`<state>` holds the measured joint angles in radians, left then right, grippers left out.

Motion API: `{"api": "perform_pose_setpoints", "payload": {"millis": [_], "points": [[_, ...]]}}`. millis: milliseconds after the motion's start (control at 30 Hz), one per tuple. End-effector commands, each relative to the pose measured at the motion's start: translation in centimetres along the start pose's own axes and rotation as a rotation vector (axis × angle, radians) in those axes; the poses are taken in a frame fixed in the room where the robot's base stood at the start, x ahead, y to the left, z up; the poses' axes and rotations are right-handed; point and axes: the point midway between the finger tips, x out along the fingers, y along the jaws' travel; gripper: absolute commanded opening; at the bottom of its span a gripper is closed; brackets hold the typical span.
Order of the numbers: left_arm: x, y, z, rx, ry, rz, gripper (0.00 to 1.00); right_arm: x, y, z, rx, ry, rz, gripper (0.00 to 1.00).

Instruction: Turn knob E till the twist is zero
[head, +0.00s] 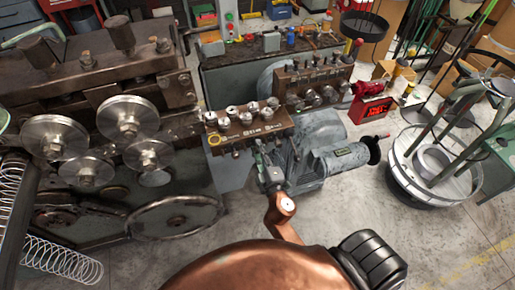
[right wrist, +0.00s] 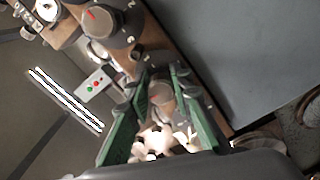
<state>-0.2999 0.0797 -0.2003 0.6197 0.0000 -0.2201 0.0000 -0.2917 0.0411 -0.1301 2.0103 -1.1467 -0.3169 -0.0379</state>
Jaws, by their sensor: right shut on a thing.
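The brown control panel (head: 240,137) carries several pale knobs on its top in the head view. My right gripper (head: 266,160) is at the front edge of this panel. In the right wrist view, the green fingers of my right gripper (right wrist: 161,103) are closed around a small grey knob (right wrist: 160,90), one finger on each side. I cannot read a letter that tells whether it is knob E. A larger grey knob with a red mark (right wrist: 108,25) is beside it on the panel. No twist reading is legible. My left gripper is not in view.
The coiling machine with large steel rollers (head: 124,119) fills the left. A grey motor (head: 338,160) is close to the right of my gripper. A wire coil (head: 62,262) lies at lower left. A round reel stand (head: 425,185) is at right, with bare floor before it.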

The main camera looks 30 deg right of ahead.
Motion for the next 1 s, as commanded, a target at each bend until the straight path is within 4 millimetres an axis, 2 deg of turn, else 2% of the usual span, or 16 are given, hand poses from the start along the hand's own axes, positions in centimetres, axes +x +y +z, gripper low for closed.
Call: {"api": "perform_pose_setpoints", "payload": {"millis": [400,967,1000], "points": [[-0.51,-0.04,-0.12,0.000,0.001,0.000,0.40,-0.02,0.02,-0.08,-0.188,0.002,0.000,0.00],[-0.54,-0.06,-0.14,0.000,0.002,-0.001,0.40,-0.02,-0.05,-0.08,-0.212,0.002,-0.001,0.00],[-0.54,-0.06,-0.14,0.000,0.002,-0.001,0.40,-0.02,-0.05,-0.08,-0.211,0.002,-0.001,0.23]]}}
